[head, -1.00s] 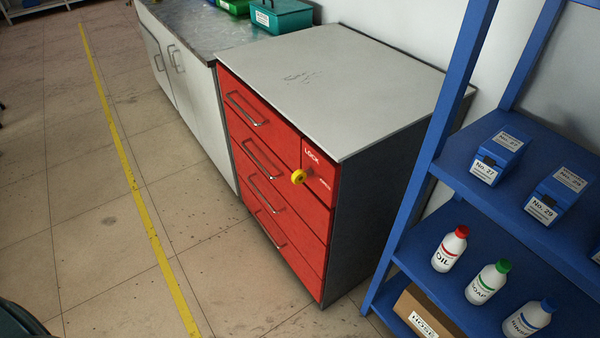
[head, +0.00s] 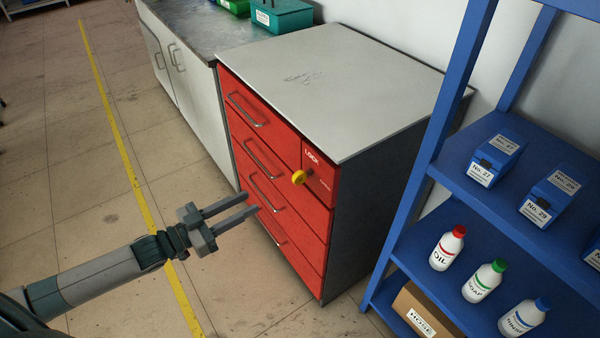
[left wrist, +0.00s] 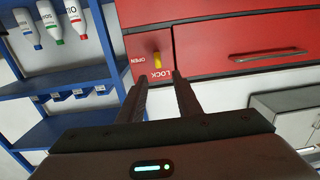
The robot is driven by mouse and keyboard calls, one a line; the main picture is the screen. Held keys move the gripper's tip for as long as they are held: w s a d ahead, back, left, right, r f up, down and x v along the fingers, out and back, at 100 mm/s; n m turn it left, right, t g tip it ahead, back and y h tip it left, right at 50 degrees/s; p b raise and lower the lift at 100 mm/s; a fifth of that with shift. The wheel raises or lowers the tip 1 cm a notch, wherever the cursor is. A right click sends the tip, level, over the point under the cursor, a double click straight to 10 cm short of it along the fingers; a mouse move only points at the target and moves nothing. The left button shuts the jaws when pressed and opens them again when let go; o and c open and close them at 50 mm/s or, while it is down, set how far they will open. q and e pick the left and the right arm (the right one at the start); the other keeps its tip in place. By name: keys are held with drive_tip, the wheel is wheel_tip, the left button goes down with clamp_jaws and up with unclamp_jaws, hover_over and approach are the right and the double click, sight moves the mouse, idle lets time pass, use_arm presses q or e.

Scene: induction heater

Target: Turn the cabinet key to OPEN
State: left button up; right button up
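The red drawer cabinet (head: 318,205) with a grey top stands in the middle of the head view. Its yellow key (head: 298,177) sits in the lock panel at the upper right of the front, below the word LOCK. In the left wrist view, upside down, the yellow key (left wrist: 157,58) is beside the LOCK lettering, with OPEN to its left. My left gripper (head: 254,203) is open and empty, in front of the drawers, left of and below the key, apart from it. In the left wrist view its two fingers (left wrist: 161,80) point toward the key. My right gripper is not in view.
A blue shelf rack (head: 452,181) stands right of the cabinet, holding labelled boxes, bottles and a carton (head: 425,312). A white cupboard (head: 187,88) adjoins the cabinet on the left. The floor in front, with a yellow line (head: 140,198), is clear.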

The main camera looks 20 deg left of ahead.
sight(294, 177)
use_arm(q)
drive_tip(key=shift+s+d+r, duration=0.1)
drive_tip(key=shift+d+r, duration=0.05)
drive_tip(key=shift+r, duration=0.5)
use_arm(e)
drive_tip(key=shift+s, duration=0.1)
